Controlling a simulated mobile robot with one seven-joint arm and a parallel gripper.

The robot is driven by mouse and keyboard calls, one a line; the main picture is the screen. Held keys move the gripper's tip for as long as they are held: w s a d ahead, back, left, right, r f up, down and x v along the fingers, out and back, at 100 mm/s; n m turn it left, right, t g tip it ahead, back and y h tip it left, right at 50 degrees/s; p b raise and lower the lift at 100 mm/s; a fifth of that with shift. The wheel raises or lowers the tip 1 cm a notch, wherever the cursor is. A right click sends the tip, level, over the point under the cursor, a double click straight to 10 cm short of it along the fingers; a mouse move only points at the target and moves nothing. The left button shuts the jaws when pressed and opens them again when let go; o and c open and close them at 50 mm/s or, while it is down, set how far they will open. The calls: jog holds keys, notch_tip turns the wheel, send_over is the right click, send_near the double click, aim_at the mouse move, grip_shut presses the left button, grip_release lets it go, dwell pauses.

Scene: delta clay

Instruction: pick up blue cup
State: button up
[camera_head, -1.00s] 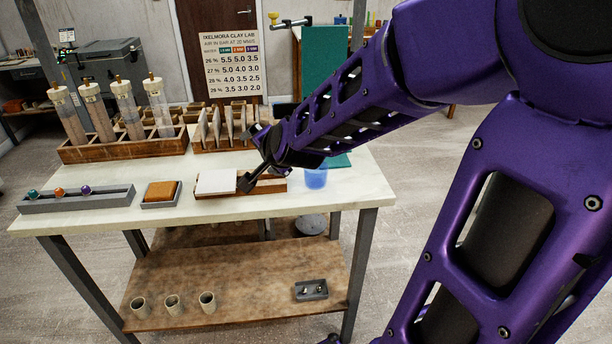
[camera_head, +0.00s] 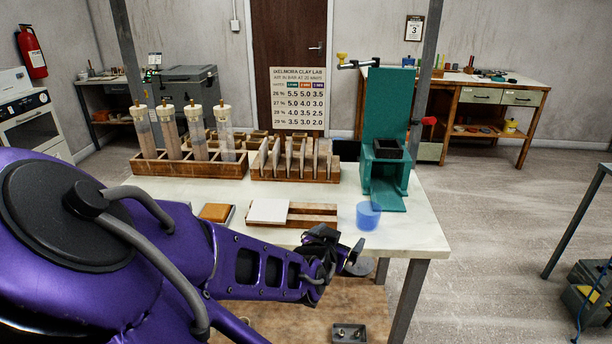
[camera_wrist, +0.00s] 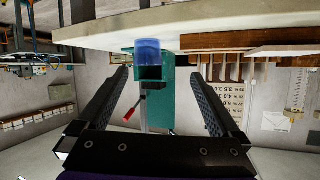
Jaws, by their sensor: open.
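The blue cup (camera_head: 368,216) is translucent and stands upright near the right front edge of the pale tabletop, in front of the green press. In the wrist view the blue cup (camera_wrist: 149,50) appears upside down, beyond and between the fingertips. My gripper (camera_head: 356,256) is at the table's front edge, just left of and nearer than the cup, with nothing between its fingers. In the wrist view the fingers of my gripper (camera_wrist: 160,100) are spread wide and apart from the cup.
The green press (camera_head: 386,160) stands right behind the cup. A wooden board with a white tile (camera_head: 269,211) lies to its left. Racks of clay slabs (camera_head: 295,170) and tubes stand farther back. The table (camera_head: 420,235) is bare right of the cup.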

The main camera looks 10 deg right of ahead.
aim_at(365, 221)
jog(key=shift+n+h, duration=0.3)
jog(key=shift+h, duration=0.2)
jog(key=b+x, duration=0.1)
jog(key=x, duration=0.2)
jog(key=s+d+b+x, duration=0.1)
jog(key=x, duration=0.3)
jog(key=b+x, duration=0.2)
jog(key=x, duration=0.2)
jog(key=shift+d+f, duration=0.3)
jog(key=shift+f, duration=0.05)
jog(key=shift+r+b+x, duration=0.15)
jog(key=shift+b+x, duration=0.25)
jog(key=shift+x, duration=1.15)
jog(key=shift+r+b+x, duration=0.2)
jog(key=shift+b+x, duration=0.15)
jog(key=shift+x, duration=1.2)
jog(key=c, duration=1.3)
